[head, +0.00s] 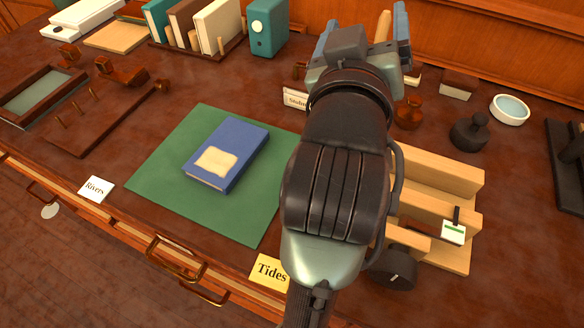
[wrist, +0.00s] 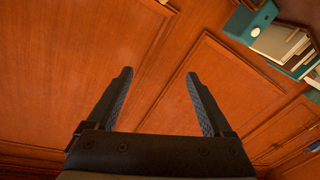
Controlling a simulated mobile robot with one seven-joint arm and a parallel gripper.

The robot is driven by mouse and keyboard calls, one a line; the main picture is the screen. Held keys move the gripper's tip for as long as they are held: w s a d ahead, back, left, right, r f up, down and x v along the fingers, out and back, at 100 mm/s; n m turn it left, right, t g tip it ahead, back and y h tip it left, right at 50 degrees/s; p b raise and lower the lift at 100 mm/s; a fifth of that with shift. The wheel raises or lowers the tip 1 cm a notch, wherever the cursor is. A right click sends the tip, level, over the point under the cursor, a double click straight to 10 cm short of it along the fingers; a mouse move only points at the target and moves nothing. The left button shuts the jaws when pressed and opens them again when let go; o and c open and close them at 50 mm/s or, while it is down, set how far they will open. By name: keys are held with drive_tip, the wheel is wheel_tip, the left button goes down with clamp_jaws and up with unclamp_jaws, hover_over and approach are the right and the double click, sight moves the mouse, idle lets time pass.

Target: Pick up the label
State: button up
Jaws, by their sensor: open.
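Several labels show in the head view. A yellow card reading "Tides" (head: 270,271) lies near the front edge, just left of my arm. A white card reading "Rivers" (head: 96,189) lies at the front left. A pale card (head: 295,99) with partly hidden writing stands behind the green mat. A cream patch (head: 216,161) is on the cover of the blue book (head: 238,145). My gripper (wrist: 158,74) is open and empty in the wrist view, facing wood panelling with no label between its fingers.
The blue book lies on a green mat (head: 160,170). A stepped wooden rack (head: 458,180) with a green-and-white tag (head: 453,232) stands right of my arm. Stamps, a white bowl (head: 509,110) and upright books (head: 215,27) stand farther back. Brown desktop is clear around the Rivers card.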

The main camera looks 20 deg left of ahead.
drive_tip(key=a+f+n+g+p, duration=0.3)
drive_tip(key=g+p, duration=0.1)
drive_tip(key=p, duration=0.4)
drive_tip(key=n+g+h+p, duration=0.3)
drive_tip(key=n+g+p, duration=0.85)
drive_tip(key=p, duration=1.35)
hover_over(264, 270)
wheel_tip(264, 270, down, 6)
drive_tip(key=m+g, duration=0.2)
drive_tip(key=m, duration=0.1)
drive_tip(key=shift+n, duration=0.25)
drive_tip(key=f, duration=0.7)
drive_tip(key=shift+s+a, duration=0.15)
drive_tip(key=shift+a, duration=0.25)
drive_tip(key=f, duration=0.2)
drive_tip(key=d+f, duration=0.1)
drive_tip(key=f, duration=0.1)
drive_tip(key=shift+f+p, duration=0.2)
drive_tip(key=shift+p, duration=0.2)
drive_tip(key=shift+a+f, duration=0.1)
drive_tip(key=shift+f, duration=0.3)
drive_tip(key=shift+c, duration=0.2)
